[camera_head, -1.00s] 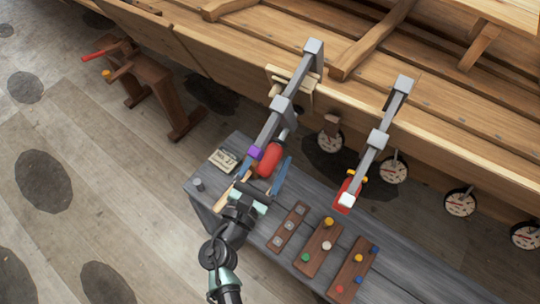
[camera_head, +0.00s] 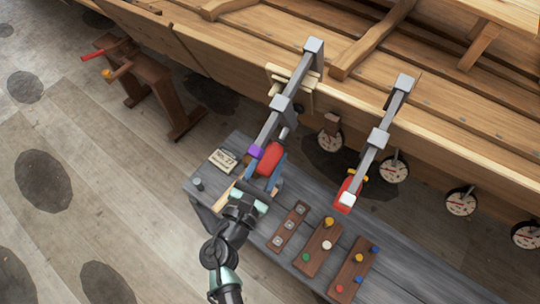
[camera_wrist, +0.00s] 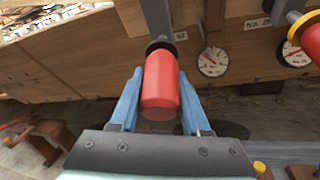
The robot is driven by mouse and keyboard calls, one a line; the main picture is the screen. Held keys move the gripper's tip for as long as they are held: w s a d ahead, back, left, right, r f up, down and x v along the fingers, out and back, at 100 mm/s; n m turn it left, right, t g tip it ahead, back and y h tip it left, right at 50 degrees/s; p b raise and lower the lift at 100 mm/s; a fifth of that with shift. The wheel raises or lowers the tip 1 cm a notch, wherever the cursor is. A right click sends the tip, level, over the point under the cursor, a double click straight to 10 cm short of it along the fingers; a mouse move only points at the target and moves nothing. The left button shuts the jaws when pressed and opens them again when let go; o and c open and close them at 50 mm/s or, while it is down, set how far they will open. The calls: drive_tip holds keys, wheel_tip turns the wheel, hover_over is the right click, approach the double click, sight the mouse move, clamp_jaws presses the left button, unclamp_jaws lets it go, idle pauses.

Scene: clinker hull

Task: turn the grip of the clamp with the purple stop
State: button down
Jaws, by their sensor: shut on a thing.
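The clamp with the purple stop (camera_head: 256,151) has a grey bar (camera_head: 290,90) clamped at the hull's edge. Its red grip (camera_head: 270,159) sits at the bar's lower end. In the wrist view the red grip (camera_wrist: 161,85) stands between the two blue fingers of my gripper (camera_wrist: 161,100). My gripper (camera_head: 265,176) is shut on the red grip, one finger on each side. A second clamp (camera_head: 377,138) to the right has a red grip (camera_head: 347,192) and a yellow stop (camera_head: 358,176). The purple stop is not visible in the wrist view.
A grey bench (camera_head: 400,268) lies below the clamps. It carries wooden boards with coloured pegs (camera_head: 322,246) and a small label plate (camera_head: 223,160). Round dials (camera_head: 393,169) line the hull's side. A wooden trestle (camera_head: 152,82) stands at the left.

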drive_tip(key=shift+f, duration=0.15)
drive_tip(key=m+y+b, duration=0.1)
drive_tip(key=b, duration=0.2)
drive_tip(key=m+t+y+b, duration=0.1)
drive_tip(key=b, duration=0.2)
drive_tip(key=shift+a+f, duration=0.1)
drive_tip(key=shift+f, duration=0.15)
drive_tip(key=m+t+b, duration=0.1)
drive_tip(key=b, duration=0.3)
drive_tip(key=m+t+y+b, duration=0.1)
drive_tip(key=m+b, duration=0.1)
drive_tip(key=b, duration=0.2)
drive_tip(key=shift+a+y, duration=0.15)
drive_tip(key=shift+y, duration=0.15)
drive_tip(key=m+b, duration=0.1)
drive_tip(key=b, duration=0.3)
drive_tip(key=m+t+b, duration=0.1)
drive_tip(key=m+b, duration=0.1)
drive_tip(key=b, duration=0.1)
drive_tip(key=shift+a+r+t+y+b, duration=0.1)
drive_tip(key=shift+r+t+y+b, duration=0.2)
drive_tip(key=shift+y+b, duration=0.1)
drive_tip(key=m+b, duration=0.1)
drive_tip(key=b, duration=0.2)
drive_tip(key=shift+r+m+t, duration=0.35)
drive_tip(key=shift+m+t, duration=0.05)
drive_tip(key=shift+r, duration=0.1)
drive_tip(key=shift+c, duration=1.9)
unclamp_jaws()
